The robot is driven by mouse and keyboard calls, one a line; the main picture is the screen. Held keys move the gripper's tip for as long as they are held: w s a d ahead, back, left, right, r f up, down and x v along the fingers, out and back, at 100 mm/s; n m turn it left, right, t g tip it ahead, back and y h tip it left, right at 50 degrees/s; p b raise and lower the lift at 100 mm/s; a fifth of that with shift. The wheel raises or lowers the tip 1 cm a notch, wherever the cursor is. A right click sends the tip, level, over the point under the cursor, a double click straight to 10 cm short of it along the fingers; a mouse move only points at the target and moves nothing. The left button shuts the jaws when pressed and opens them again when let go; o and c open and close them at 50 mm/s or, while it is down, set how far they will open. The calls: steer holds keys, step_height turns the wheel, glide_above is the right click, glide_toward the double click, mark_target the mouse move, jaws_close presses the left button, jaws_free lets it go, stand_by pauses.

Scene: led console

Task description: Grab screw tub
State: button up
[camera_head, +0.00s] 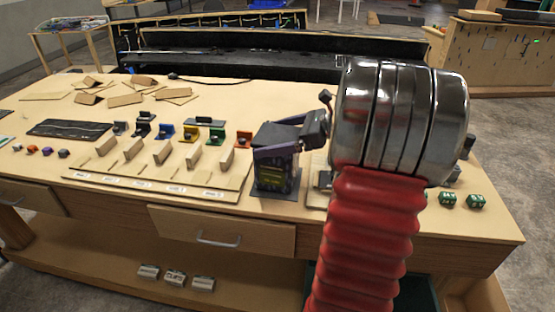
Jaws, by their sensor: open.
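A row of small coloured holders or tubs stands on the wooden bench: black (143,129), blue (166,131), yellow (190,134), green (216,137) and orange (244,139). I cannot tell which object, if any, is the screw tub. My gripper (396,122) is at the end of my arm, above the right part of the bench; my chrome and red arm parts fill that side. Small dark parts show at both sides of the chrome. The jaws are open, and I see nothing held. The arm hides the bench behind it.
A dark purple device (275,168) stands left of my arm. Wooden dividers (160,153) stand on a labelled board. Green blocks (447,199) lie at the right front. Small boxes (175,278) lie on the low shelf. The bench (240,100) is clear at the back middle.

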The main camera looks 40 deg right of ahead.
steer(key=shift+x, duration=1.45)
steer(key=shift+c, duration=0.4)
steer(key=c, duration=1.7)
steer(key=shift+d+r, duration=0.1)
steer(key=shift+r, duration=0.05)
steer(key=shift+c, duration=0.3)
steer(key=shift+r, duration=5)
